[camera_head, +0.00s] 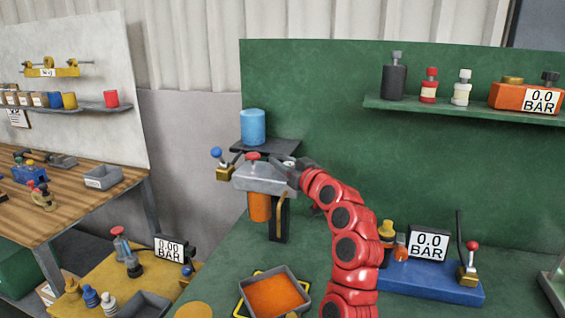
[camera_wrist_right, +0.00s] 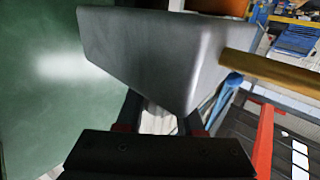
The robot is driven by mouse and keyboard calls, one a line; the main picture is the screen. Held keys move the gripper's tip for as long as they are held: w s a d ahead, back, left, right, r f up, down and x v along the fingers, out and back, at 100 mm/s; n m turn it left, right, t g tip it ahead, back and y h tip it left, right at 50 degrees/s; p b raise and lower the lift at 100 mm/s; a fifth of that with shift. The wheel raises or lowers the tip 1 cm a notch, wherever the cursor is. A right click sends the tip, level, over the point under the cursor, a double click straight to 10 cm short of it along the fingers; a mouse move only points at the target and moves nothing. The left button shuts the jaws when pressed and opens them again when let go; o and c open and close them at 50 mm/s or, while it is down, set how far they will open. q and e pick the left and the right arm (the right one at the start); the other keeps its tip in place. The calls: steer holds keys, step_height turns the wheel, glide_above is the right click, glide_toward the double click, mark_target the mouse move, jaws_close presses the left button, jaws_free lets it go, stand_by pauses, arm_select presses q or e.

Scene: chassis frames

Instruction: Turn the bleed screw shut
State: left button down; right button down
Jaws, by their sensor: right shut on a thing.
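A grey metal filter head (camera_head: 265,178) is mounted at the green back panel, with an orange bowl (camera_head: 260,207) below it and a red knob (camera_head: 253,156) on top. My right gripper (camera_head: 296,174) is at the right end of this head. In the right wrist view the grey head (camera_wrist_right: 160,50) fills the upper middle, and my right gripper (camera_wrist_right: 162,118) is shut on a small pale part beside it, which I take to be the bleed screw (camera_wrist_right: 157,119). The screw is mostly hidden by the fingers and head; its turn angle cannot be told. My left gripper is out of view.
A blue-knobbed brass valve (camera_head: 222,172) is left of the head. A blue cylinder (camera_head: 253,127) stands on a dark bracket above. A grey tray with an orange inside (camera_head: 303,299) lies below. A blue base (camera_head: 430,283) with a 0.0 BAR display (camera_head: 428,243) is to the right.

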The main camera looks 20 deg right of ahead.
steer(key=shift+h, duration=0.3)
steer(key=shift+r+m+h+p, duration=0.1)
steer(key=shift+m+h+p, duration=0.35)
steer(key=shift+m+h, duration=0.4)
steer(key=m+h+p, duration=0.2)
steer(key=h, duration=0.1)
steer(key=shift+d+r+t+h, duration=0.1)
steer(key=shift+d+t+h, duration=0.15)
steer(key=shift+d+t, duration=0.05)
steer(key=shift+d+m+h+p, duration=0.25)
steer(key=shift+m+h+p, duration=0.15)
steer(key=shift+m+h, duration=0.55)
steer(key=shift+d+f+m+g+h+b, duration=0.15)
steer(key=shift+m+g+h+b, duration=0.2)
steer(key=shift+h, duration=0.5)
steer(key=shift+d+f+m+g+h+b, duration=0.2)
steer(key=shift+m+h, duration=0.25)
steer(key=shift+h, duration=0.35)
steer(key=shift+s+r, duration=0.1)
steer(key=c, duration=0.5)
jaws_free()
steer(key=shift+c, duration=0.2)
